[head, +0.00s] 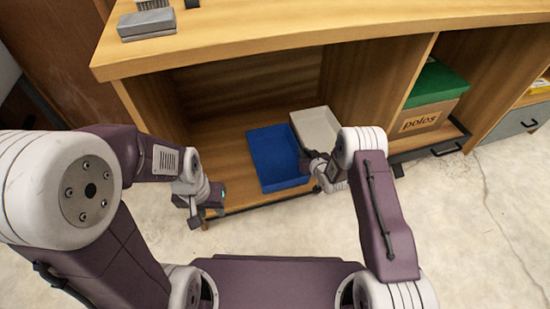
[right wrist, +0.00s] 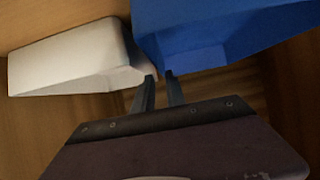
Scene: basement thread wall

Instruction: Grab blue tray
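The blue tray (head: 277,158) lies on the low shelf of the wooden unit, in the open left compartment. In the right wrist view the blue tray (right wrist: 215,35) fills the upper right. My right gripper (head: 312,168) is at the tray's right side in the head view. In the right wrist view its fingers (right wrist: 160,78) are a little apart, with their tips close to the blue tray's near corner; whether they touch it is unclear. My left gripper (head: 198,212) is at the shelf's front edge, left of the tray, apart from it, with fingers open and empty.
A white tray (head: 316,128) stands close to the right of the blue one; it also shows in the right wrist view (right wrist: 75,62). A box with a green lid (head: 437,84) is in the compartment further right. The wooden top (head: 250,25) overhangs the shelf.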

